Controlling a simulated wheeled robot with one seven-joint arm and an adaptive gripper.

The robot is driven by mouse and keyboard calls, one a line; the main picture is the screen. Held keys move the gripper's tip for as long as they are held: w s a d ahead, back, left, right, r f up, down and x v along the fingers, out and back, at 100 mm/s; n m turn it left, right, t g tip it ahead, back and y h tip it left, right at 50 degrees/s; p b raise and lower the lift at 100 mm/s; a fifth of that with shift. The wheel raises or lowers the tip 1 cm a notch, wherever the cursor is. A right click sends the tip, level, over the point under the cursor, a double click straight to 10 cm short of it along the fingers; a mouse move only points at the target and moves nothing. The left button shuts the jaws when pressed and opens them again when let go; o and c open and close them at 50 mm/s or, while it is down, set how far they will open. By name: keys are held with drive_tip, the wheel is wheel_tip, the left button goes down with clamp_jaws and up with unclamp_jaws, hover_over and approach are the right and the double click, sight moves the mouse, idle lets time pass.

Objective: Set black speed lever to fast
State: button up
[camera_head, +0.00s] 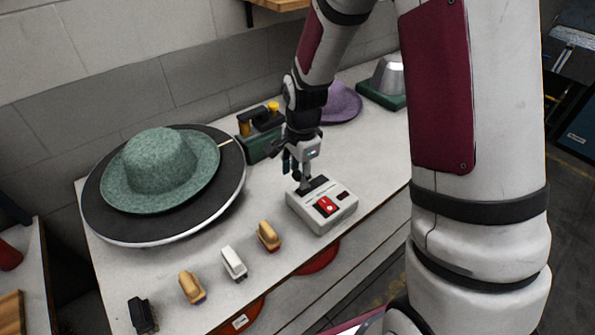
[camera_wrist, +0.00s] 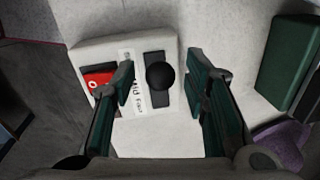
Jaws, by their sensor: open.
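The white control box (camera_head: 335,217) sits on the table near its front edge, with a red switch (camera_head: 327,206) on top. In the wrist view the black speed lever (camera_wrist: 160,76) shows as a round knob over a dark slot (camera_wrist: 155,98). Printed labels run beside the slot; the knob is about level with "Mid", and "Fast" is at the lower end of the label strip (camera_wrist: 137,101). My gripper (camera_wrist: 161,86) is open, one finger on each side of the knob with gaps between. In the head view my gripper (camera_head: 298,171) is above the box's back part and hides most of the lever.
A green felt hat (camera_head: 158,165) lies on a large round turntable (camera_head: 110,218) at left. Several small brushes, one white (camera_head: 233,262), line the front. A green device (camera_head: 258,146), a purple hat (camera_head: 343,102) and a metal form (camera_head: 388,76) stand behind. Clear tabletop lies right of the box.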

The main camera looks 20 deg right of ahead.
clamp_jaws()
